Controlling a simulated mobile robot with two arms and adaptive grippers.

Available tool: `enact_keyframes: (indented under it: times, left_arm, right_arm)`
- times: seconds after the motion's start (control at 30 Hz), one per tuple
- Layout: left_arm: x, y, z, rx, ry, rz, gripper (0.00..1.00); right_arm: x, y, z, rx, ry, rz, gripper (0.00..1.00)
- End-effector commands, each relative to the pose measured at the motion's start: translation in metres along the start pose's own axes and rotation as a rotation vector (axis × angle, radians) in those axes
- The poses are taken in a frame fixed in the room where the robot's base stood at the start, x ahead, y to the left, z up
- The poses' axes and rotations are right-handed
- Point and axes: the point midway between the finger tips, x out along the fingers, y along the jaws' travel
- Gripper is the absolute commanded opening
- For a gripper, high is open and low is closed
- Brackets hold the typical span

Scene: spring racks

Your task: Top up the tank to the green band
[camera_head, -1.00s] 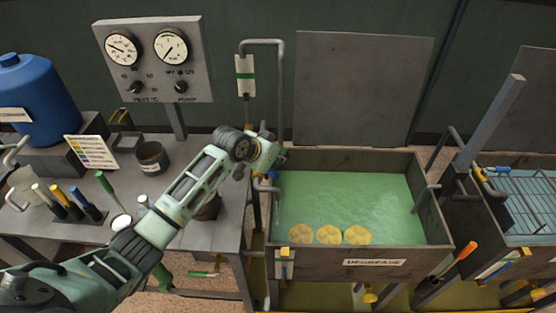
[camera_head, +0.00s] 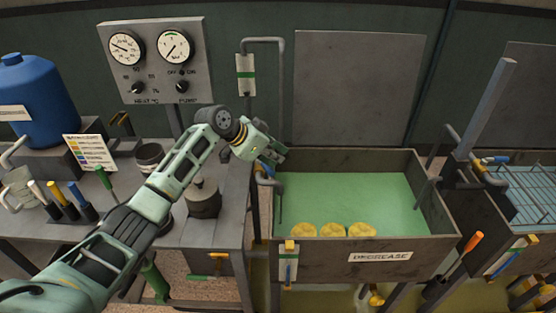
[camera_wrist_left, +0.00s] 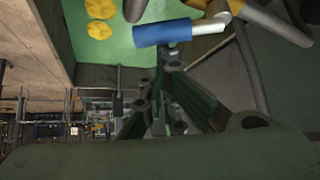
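The degrease tank (camera_head: 330,247) holds green liquid (camera_head: 350,198), with its surface well below the rim. A sight gauge plate (camera_head: 289,262) with a yellow top and blue column is on its front left; its exact level is too small to read. A grey fill pipe (camera_head: 283,90) comes down at the tank's left corner. My left gripper (camera_head: 277,155) is at that corner, beside the pipe. In the left wrist view a blue valve handle (camera_wrist_left: 162,32) lies just beyond the fingers (camera_wrist_left: 165,85); contact and finger opening are unclear. My right gripper is out of view.
Several yellow round pieces (camera_head: 332,230) show at the tank's front. A gauge panel (camera_head: 158,62) stands behind the left bench, which holds a blue drum (camera_head: 38,85), a dark pot (camera_head: 203,198) and tools. Another tank with a wire rack (camera_head: 530,190) is at right.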

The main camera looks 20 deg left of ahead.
Motion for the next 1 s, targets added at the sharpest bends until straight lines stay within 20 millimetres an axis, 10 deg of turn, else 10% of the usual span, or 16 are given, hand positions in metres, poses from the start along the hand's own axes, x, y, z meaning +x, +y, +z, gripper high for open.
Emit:
enact_keyframes:
  times: [1.0]
  left_arm:
    - [-0.0031, 0.0017, 0.0069, 0.078, -0.006, 0.078, 0.0]
  right_arm:
    - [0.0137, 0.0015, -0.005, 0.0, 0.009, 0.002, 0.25]
